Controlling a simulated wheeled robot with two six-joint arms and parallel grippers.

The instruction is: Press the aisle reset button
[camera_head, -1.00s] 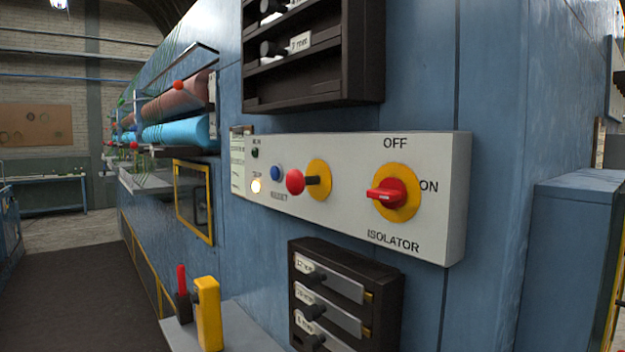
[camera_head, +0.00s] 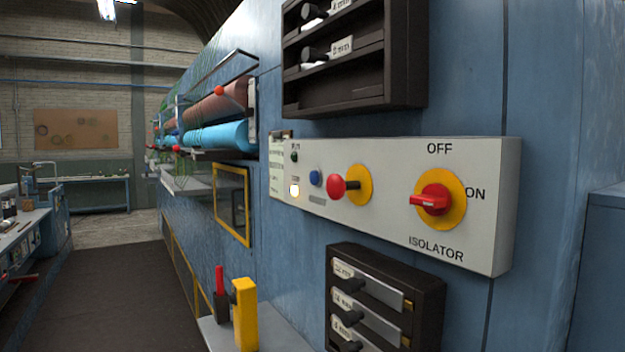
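A pale control panel (camera_head: 400,218) is fixed on the blue machine wall right of centre. A small blue button (camera_head: 315,178) sits on its left part, above a label too blurred to read now. A red mushroom knob on a yellow disc (camera_head: 358,185) stands out just right of the blue button. A lit lamp (camera_head: 294,190) and a small dark green lamp (camera_head: 294,157) are to its left. A red isolator switch (camera_head: 432,200) on a yellow disc points its handle left, between OFF and ON lettering. Neither gripper shows.
Dark racks with handled tools hang above (camera_head: 350,60) and below (camera_head: 385,300) the panel. A grey shelf (camera_head: 270,338) holds a yellow block (camera_head: 244,315) and a red-handled tool (camera_head: 220,290). The dark aisle floor (camera_head: 110,290) is clear; a workbench (camera_head: 25,235) stands left.

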